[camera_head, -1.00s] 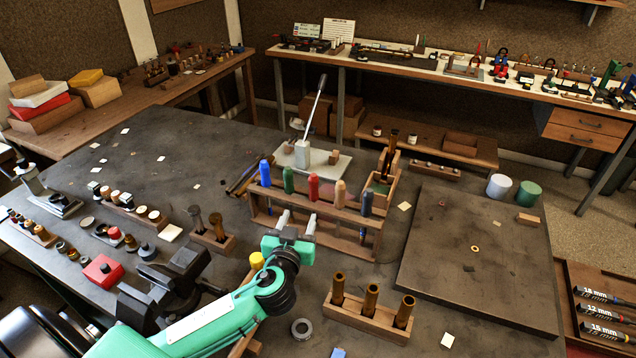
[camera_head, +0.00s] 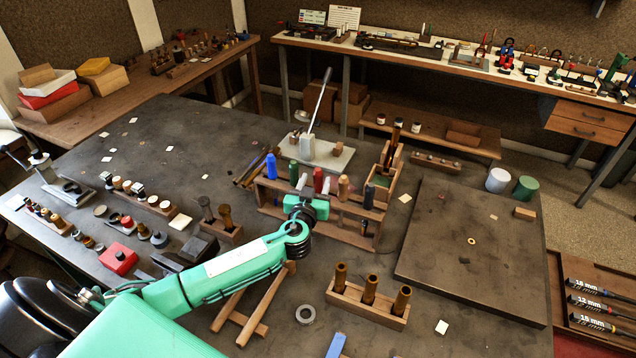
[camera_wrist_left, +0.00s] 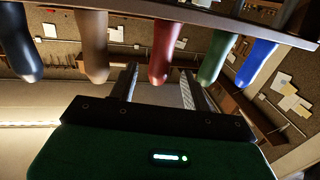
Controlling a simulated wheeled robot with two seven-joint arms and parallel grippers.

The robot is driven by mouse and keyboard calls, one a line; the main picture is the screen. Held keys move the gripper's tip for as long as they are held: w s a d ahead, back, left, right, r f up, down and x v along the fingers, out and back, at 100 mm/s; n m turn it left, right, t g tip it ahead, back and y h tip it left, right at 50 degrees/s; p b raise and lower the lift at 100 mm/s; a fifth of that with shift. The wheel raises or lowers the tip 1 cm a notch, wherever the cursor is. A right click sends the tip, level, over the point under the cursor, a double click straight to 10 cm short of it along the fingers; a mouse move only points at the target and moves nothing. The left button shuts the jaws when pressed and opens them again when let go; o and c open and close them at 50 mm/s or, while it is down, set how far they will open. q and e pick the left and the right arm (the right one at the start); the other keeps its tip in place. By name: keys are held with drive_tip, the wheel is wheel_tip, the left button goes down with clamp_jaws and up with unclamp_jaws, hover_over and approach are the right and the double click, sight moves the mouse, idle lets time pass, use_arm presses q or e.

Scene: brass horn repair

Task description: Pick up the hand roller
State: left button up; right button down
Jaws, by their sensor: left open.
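I cannot tell for sure which tool is the hand roller. A wooden rack (camera_head: 355,208) holds a row of handled tools: a blue handle (camera_head: 271,167), a green handle (camera_head: 293,172), a red handle (camera_head: 318,179), a tan handle (camera_head: 343,188) and a dark blue handle (camera_head: 368,196). My left gripper (camera_head: 312,186) is open and empty at the near side of the rack, by the red handle. In the left wrist view its two fingers (camera_wrist_left: 159,78) stand apart, with the red handle (camera_wrist_left: 166,45) ahead between them. My right gripper is not in view.
A pale plate with a lever (camera_head: 320,155) stands behind the rack. A dark flat board (camera_head: 470,270) is at right, mostly clear. A red box (camera_head: 118,259) is at left.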

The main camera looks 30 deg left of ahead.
sight(317, 178)
use_arm(q)
drive_tip(key=p+x, duration=0.1)
drive_tip(key=x, duration=0.2)
drive_tip(key=shift+w+f+p, duration=0.2)
drive_tip(key=shift+w+p, duration=0.1)
drive_tip(key=shift+p, duration=0.05)
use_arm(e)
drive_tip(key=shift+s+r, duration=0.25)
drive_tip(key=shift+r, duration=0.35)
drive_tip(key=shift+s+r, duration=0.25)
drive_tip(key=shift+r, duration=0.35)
use_arm(q)
clamp_jaws()
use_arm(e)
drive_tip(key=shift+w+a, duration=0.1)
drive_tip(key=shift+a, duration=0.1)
use_arm(q)
drive_tip(key=shift+r, duration=0.1)
